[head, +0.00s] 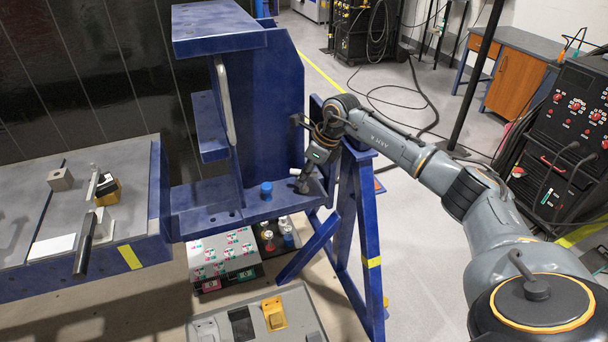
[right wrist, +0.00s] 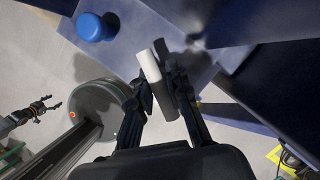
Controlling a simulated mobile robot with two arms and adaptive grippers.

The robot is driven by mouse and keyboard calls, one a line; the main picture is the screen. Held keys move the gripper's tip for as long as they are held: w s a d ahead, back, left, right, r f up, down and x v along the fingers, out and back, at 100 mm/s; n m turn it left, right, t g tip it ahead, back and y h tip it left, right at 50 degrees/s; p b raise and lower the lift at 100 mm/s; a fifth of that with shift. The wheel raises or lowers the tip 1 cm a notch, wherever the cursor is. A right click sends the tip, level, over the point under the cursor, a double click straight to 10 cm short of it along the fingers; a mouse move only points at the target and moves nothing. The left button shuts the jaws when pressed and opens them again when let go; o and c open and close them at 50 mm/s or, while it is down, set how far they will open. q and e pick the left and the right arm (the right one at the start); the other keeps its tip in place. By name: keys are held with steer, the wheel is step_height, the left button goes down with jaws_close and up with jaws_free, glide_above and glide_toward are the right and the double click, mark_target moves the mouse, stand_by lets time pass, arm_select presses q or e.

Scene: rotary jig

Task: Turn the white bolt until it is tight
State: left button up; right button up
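The white bolt (right wrist: 149,66) shows in the right wrist view as a white cylinder, shaded grey on one side, between the fingers of my right gripper (right wrist: 160,95). The fingers appear to press on it from both sides. In the head view my right gripper (head: 303,181) is low over the right end of the jig's blue ledge, and a bit of the white bolt (head: 294,172) shows beside it. The bolt's seat is hidden, so I cannot tell how deep it sits. My left gripper (right wrist: 50,104) is far off at the left of the right wrist view, fingers apart and empty.
A blue bolt (head: 266,190) stands upright on the ledge, left of my right gripper; it also shows in the wrist view (right wrist: 92,27). The blue jig (head: 275,100) rises close behind. A grey worktable (head: 25,190) is at left. A control box (head: 225,255) lies below.

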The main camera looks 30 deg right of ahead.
steer(key=shift+m, duration=0.3)
jaws_close()
steer(key=m+t+h, duration=0.1)
steer(key=m, duration=0.2)
steer(key=m+h+b, duration=0.1)
steer(key=m, duration=0.3)
steer(key=shift+h+b, duration=0.3)
steer(key=shift+h, duration=0.1)
steer(key=m+h+b, duration=0.2)
steer(key=m, duration=0.3)
steer(key=shift+m, duration=0.3)
steer(key=m, duration=0.2)
steer(key=m+g+h+b, duration=0.1)
steer(key=m, duration=0.1)
steer(key=shift+h+b, duration=0.3)
steer(key=m+g, duration=0.1)
steer(key=m, duration=0.3)
steer(key=shift+g+h+b, duration=0.3)
steer(key=shift+g+b, duration=0.1)
steer(key=m+g, duration=0.1)
steer(key=m, duration=0.1)
steer(key=shift+m, duration=0.4)
steer(key=m+g, duration=0.1)
steer(key=m, duration=0.1)
steer(key=shift+r+m, duration=0.1)
steer(key=shift+m, duration=0.2)
steer(key=shift+m+g+p, duration=0.5)
steer(key=shift+m+p, duration=0.1)
steer(key=shift+m, duration=0.8)
